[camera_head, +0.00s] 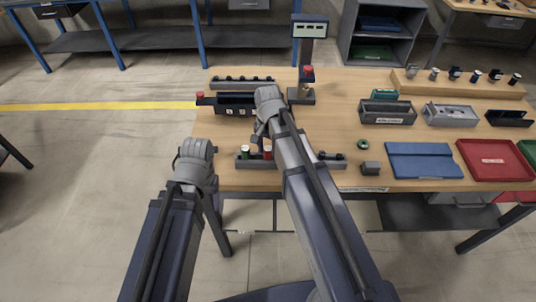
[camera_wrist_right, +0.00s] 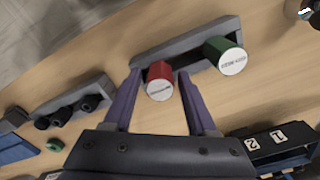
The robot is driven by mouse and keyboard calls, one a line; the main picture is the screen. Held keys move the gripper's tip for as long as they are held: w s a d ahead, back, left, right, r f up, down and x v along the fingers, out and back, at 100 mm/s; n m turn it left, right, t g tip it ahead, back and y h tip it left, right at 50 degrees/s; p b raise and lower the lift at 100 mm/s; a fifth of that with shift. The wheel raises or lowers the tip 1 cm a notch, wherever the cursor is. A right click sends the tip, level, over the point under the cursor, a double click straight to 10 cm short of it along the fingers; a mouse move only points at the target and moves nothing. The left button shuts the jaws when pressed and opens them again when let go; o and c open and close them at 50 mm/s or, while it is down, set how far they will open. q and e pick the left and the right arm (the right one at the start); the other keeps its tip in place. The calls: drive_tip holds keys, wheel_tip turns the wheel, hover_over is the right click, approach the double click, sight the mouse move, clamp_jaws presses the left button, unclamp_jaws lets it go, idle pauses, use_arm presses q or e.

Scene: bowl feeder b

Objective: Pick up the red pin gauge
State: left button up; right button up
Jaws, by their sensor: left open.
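The red pin gauge (camera_head: 267,152) stands upright in a grey rack (camera_head: 306,164) near the table's front edge. In the right wrist view the red pin gauge (camera_wrist_right: 159,80) is between the two fingers of my right gripper (camera_wrist_right: 160,82), which look open, with small gaps on either side. In the head view my right gripper (camera_head: 261,136) is just above the rack, partly hidden by its arm. A green pin gauge (camera_head: 245,152) stands to the left in the same rack; it also shows in the right wrist view (camera_wrist_right: 227,57).
A black numbered box (camera_head: 235,104) and a display post (camera_head: 309,50) stand behind. A small grey block (camera_head: 371,168), a green ring (camera_head: 363,145), a blue tray (camera_head: 423,160) and a red tray (camera_head: 494,160) lie to the right. Grey bins (camera_head: 387,113) stand farther back.

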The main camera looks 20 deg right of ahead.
sight(268, 148)
clamp_jaws()
drive_tip(key=shift+r, duration=0.1)
idle(0.5)
wheel_tip(268, 148, up, 10)
drive_tip(key=p, duration=1)
